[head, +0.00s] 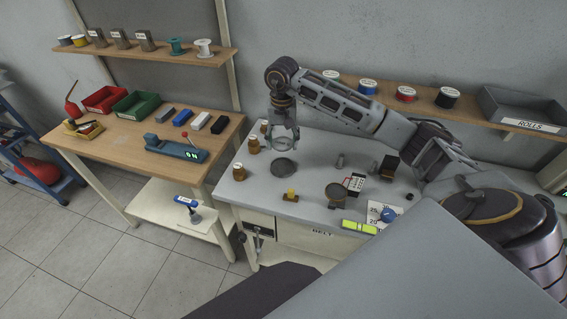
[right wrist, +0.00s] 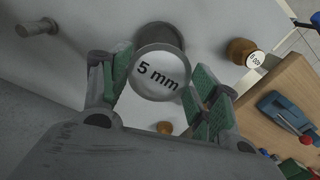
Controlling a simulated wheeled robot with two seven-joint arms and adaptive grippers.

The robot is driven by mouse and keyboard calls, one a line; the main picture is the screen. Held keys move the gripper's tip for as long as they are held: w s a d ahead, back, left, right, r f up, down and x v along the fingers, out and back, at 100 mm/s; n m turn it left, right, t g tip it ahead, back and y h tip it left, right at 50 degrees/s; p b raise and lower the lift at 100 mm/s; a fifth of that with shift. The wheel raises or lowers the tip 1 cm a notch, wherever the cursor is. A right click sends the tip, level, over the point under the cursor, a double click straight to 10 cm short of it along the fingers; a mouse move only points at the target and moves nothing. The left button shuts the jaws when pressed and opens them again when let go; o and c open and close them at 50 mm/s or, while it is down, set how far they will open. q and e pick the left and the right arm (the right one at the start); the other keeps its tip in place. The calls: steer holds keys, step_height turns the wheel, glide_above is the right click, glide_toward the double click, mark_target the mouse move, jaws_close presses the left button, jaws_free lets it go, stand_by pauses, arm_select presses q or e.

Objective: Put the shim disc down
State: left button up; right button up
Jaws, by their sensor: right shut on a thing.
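The shim disc (right wrist: 160,72) is a pale round disc marked "5 mm". In the right wrist view it sits between the green-padded fingers of my right gripper (right wrist: 158,84), which is shut on it. In the head view my right gripper (head: 284,142) points down over the left part of the grey bench, with the disc at its fingertips. A dark round pad (head: 284,168) lies on the bench just in front of and below the gripper. In the wrist view the disc partly covers a dark round shape (right wrist: 162,34). My left gripper is not in view.
A wooden table (head: 132,132) stands at left.

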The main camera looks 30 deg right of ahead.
glide_above(282, 168)
steer(key=shift+d+f+p, duration=0.1)
steer(key=shift+f+p, duration=0.35)
steer(key=shift+f, duration=2.65)
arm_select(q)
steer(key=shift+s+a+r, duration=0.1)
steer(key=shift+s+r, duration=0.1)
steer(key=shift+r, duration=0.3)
arm_select(e)
steer(key=shift+f+p, duration=0.35)
steer(key=shift+f, duration=1.55)
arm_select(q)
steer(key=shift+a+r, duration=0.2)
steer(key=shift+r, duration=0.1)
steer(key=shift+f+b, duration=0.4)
arm_select(e)
steer(key=shift+f, duration=0.3)
